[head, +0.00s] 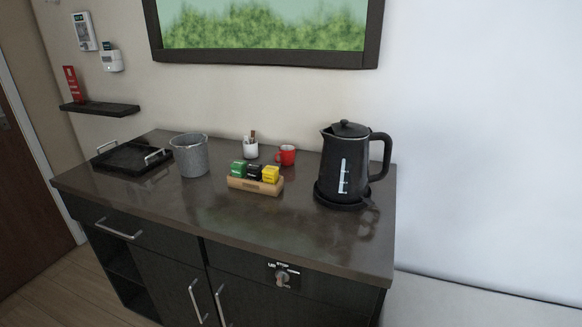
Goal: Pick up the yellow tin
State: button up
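The yellow tin (270,174) is a small yellow container with a dark marking. It sits at the right end of a low wooden holder (248,187) near the middle of the dark counter (215,215). A black tin (254,171) stands beside it in the middle, and a green tin (238,168) stands at the left end of the holder. My gripper is not in view.
A black kettle (346,165) stands on its base to the right. A red mug (286,155) and a white cup (251,149) are behind the holder. A grey bucket (190,157) and black tray (130,158) are left. The counter's front is clear.

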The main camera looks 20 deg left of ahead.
aim_at(270, 173)
jog(key=i, duration=0.9)
jog(key=u, duration=0.05)
